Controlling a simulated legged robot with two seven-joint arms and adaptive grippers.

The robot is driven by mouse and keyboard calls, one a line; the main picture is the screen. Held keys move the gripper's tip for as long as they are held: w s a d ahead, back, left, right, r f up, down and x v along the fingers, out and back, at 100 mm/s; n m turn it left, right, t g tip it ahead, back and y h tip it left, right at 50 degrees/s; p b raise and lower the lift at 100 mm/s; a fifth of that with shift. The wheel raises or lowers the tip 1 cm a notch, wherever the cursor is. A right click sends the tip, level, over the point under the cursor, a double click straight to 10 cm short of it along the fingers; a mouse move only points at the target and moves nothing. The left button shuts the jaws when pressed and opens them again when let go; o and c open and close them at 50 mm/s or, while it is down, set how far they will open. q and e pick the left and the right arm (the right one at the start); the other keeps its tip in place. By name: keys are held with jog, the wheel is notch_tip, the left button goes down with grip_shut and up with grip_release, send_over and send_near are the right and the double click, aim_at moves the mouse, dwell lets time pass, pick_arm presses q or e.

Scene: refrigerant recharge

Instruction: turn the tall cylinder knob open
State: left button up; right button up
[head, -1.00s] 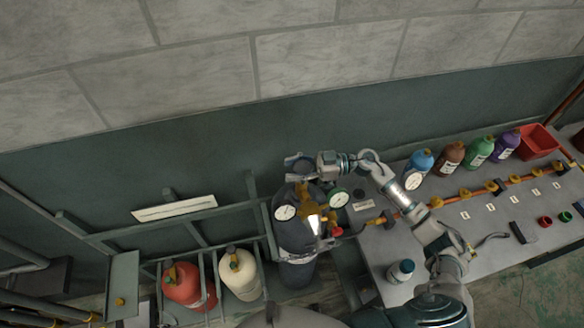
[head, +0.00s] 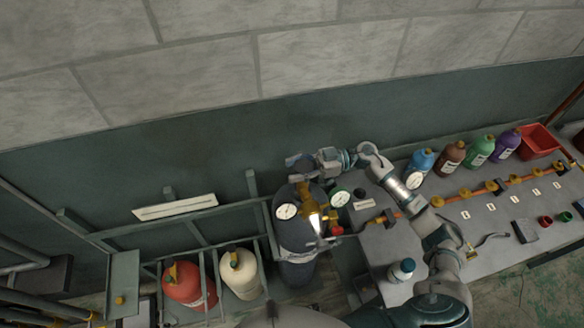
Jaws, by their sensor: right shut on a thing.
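The tall dark grey cylinder (head: 297,240) stands upright in a rack left of the bench. Brass valve fittings with a white-faced gauge (head: 287,211) and a green-rimmed gauge (head: 340,197) sit at its top. A small red knob (head: 337,230) is on the fitting's lower right. My right gripper (head: 298,164) reaches in from the right and is shut on the tall cylinder knob at the very top of the cylinder. The jaws mostly hide that knob, so its turn angle cannot be seen. My left gripper is not in view.
A red cylinder (head: 188,287) and a cream cylinder (head: 240,273) stand in the rack at left. The bench (head: 385,245) at right carries several coloured bottles, a copper pipe with brass valves and a red bin (head: 538,141). A grey wall stands behind.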

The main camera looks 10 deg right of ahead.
jog(key=shift+d+r+n+g+b, duration=0.1)
jog(key=shift+r+n+g+b, duration=0.1)
jog(key=shift+n+g, duration=0.6)
jog(key=shift+d+r+n+g+b, duration=0.15)
jog(key=shift+n+g, duration=0.25)
jog(key=shift+g, duration=0.7)
jog(key=shift+s+f+n+g+h, duration=0.1)
jog(key=shift+f+n+g+h, duration=0.05)
jog(key=shift+n+g+h, duration=0.2)
jog(key=shift+o, duration=0.2)
jog(key=shift+s+n+g+h+b, duration=0.2)
jog(key=shift+n+g+h+b, duration=0.35)
jog(key=shift+n+g+b, duration=0.85)
jog(key=shift+s+d+n+g+h+b, duration=0.15)
jog(key=shift+n+g+h, duration=0.25)
jog(key=shift+g, duration=0.45)
jog(key=shift+s+n+g+h+b, duration=0.1)
jog(key=shift+n+g+h+b, duration=0.25)
jog(key=shift+g, duration=0.45)
jog(key=o, duration=1)
jog(key=shift+o, duration=0.2)
jog(key=shift+w+d+f+h, duration=0.15)
jog(key=shift+f+h, duration=0.05)
jog(key=shift+h, duration=0.05)
jog(key=shift+r, duration=0.1)
